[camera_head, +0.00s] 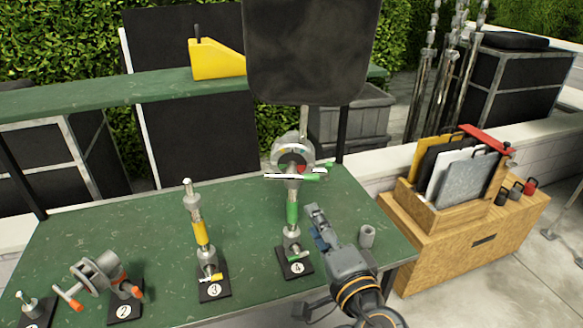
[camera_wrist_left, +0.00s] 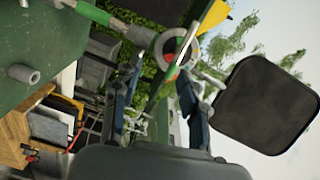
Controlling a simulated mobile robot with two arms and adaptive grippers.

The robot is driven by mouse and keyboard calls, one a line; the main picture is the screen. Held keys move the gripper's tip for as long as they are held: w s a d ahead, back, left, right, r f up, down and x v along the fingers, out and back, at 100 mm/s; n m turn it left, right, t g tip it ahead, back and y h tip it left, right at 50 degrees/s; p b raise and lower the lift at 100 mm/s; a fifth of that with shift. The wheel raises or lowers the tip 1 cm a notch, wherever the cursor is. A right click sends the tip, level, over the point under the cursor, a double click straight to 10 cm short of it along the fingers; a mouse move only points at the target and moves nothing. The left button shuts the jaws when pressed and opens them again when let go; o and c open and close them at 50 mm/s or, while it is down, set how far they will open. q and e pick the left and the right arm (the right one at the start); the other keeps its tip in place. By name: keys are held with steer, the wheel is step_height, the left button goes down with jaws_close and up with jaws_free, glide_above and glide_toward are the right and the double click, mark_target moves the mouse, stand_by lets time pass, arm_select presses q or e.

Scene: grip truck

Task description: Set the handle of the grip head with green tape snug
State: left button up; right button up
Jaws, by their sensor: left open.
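The grip head with green tape (camera_head: 291,155) is a round silver disc on top of stand 4 (camera_head: 295,263), whose post carries a green band. A handle with green ends (camera_head: 312,177) sticks out to the right just below the disc. In the left wrist view the grip head (camera_wrist_left: 178,46) shows beyond the fingers, with a green and silver bar crossing in front of it. My left gripper (camera_head: 318,222) is open and empty, right of the post and below the head. Its two fingers are spread in the left wrist view (camera_wrist_left: 158,78). My right gripper is not in view.
A black flag (camera_head: 310,45) rises above the grip head. Stand 3 (camera_head: 214,282) with yellow tape and stand 2 (camera_head: 124,300) with orange-red handles are to the left on the green table (camera_head: 130,230). A grey cup-like piece (camera_head: 367,236) stands near the right edge. A wooden crate (camera_head: 440,215) is beyond.

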mark_target(292, 178)
arm_select(q)
steer(key=shift+n+t, duration=0.3)
steer(key=w+a+r+p, duration=0.1)
steer(key=w+p, duration=0.1)
steer(key=w, duration=0.1)
steer(key=w+a+r+p, duration=0.1)
steer(key=w+a+p, duration=0.1)
steer(key=w, duration=0.2)
steer(key=w+a+r+p, duration=0.1)
steer(key=w+p, duration=0.1)
steer(key=w, duration=0.1)
steer(key=shift+w+a+r, duration=0.15)
steer(key=shift+a+r, duration=0.15)
steer(key=shift+w+a+f, duration=0.15)
steer(key=shift+w, duration=0.3)
jaws_close()
